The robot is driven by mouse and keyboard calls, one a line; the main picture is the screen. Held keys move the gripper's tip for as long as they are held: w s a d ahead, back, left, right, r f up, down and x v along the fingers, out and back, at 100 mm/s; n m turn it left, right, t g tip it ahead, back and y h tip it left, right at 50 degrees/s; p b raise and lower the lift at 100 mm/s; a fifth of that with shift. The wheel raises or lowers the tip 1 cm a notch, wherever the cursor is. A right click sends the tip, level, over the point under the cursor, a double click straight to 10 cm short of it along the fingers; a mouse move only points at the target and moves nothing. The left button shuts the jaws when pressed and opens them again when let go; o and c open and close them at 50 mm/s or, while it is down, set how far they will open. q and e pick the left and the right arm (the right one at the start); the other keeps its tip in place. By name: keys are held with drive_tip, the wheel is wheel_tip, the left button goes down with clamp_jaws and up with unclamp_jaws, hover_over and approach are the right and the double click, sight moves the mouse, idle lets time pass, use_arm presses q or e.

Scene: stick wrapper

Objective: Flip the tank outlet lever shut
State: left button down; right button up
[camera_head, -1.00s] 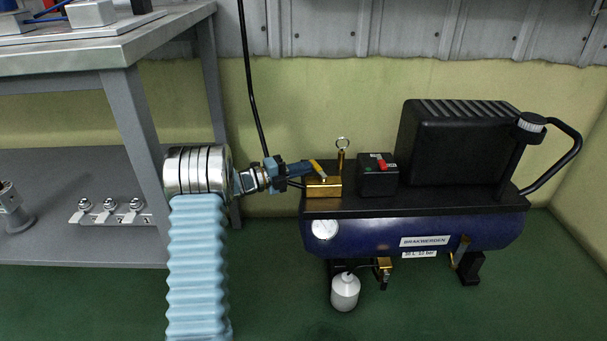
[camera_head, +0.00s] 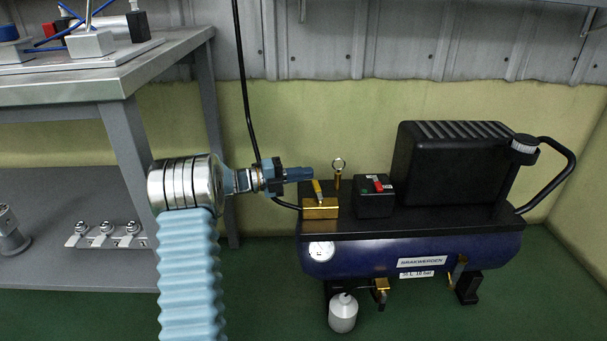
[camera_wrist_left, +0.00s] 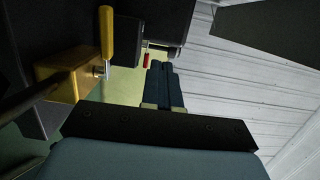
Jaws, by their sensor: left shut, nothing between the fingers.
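The outlet lever has a yellow handle (camera_head: 317,190) and stands steeply up from the brass valve block (camera_head: 321,209) on the compressor tank (camera_head: 380,255). In the left wrist view the yellow handle (camera_wrist_left: 106,34) and brass block (camera_wrist_left: 70,76) are at upper left. My left gripper (camera_head: 311,174) is shut and empty, its fingertips just above the handle's top in the head view. In the left wrist view the closed fingers (camera_wrist_left: 162,80) lie to the right of the handle, with a visible gap. My right gripper is not in view.
A brass ring bolt (camera_head: 338,172) and a black box with a red switch (camera_head: 376,192) stand close to the valve. A large black motor cover (camera_head: 450,165) is further right. A black hose (camera_head: 247,100) hangs behind my left gripper. A grey workbench (camera_head: 130,75) is at left.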

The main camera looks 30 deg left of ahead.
use_arm(q)
drive_tip(key=s+d+r+p, duration=0.1)
drive_tip(key=s+d+r, duration=0.5)
drive_tip(key=s, duration=0.3)
drive_tip(key=shift+r, duration=0.2)
drive_tip(key=shift+s, duration=0.1)
